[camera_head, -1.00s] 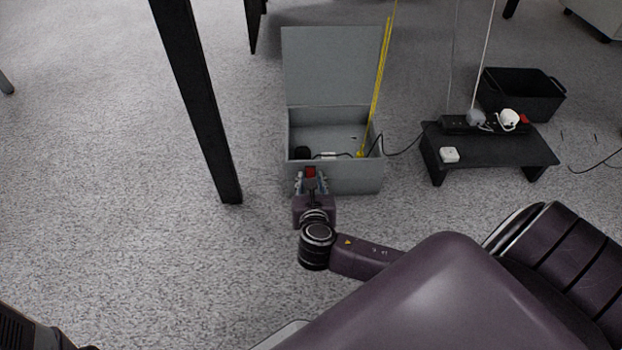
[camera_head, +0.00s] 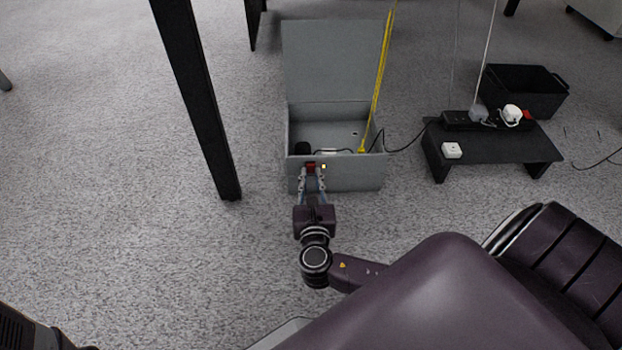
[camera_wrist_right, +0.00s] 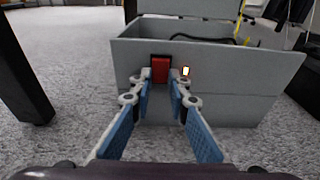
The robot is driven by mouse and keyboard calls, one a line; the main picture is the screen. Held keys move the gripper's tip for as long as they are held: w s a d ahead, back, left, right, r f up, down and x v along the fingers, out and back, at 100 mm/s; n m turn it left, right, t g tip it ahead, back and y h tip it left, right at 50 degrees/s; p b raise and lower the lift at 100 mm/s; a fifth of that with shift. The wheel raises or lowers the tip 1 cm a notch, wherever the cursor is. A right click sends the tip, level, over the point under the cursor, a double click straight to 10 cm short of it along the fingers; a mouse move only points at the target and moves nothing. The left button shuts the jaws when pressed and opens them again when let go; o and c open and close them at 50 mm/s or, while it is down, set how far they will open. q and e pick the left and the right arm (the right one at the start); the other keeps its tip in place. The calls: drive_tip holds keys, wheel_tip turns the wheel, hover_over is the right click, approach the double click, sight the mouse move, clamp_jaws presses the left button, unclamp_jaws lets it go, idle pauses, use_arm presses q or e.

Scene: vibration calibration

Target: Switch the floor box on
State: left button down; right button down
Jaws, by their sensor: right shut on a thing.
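The floor box (camera_head: 355,177) is a grey box with its lid standing open at the back. On its front wall is a red switch (camera_head: 311,168), also in the right wrist view (camera_wrist_right: 160,69). A small indicator lamp (camera_head: 323,166) right of the switch glows yellow-white; it also shows in the wrist view (camera_wrist_right: 186,72). My right gripper (camera_head: 312,175) is at the front wall, its two blue-padded fingers (camera_wrist_right: 161,92) shut on the switch from either side. The fingertips partly hide the switch's lower sides. My left gripper is not in view.
Yellow cables (camera_head: 378,85) rise from the box, and a black cable (camera_head: 405,147) runs to a low black stand (camera_head: 490,154) with a power strip and plugs. A black bin (camera_head: 540,95) stands behind. A black table leg (camera_head: 200,110) is left of the box.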

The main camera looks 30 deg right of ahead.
drive_tip(key=shift+d, duration=0.1)
drive_tip(key=c, duration=1.8)
unclamp_jaws()
drive_tip(key=shift+c, duration=0.2)
wheel_tip(320, 180, up, 10)
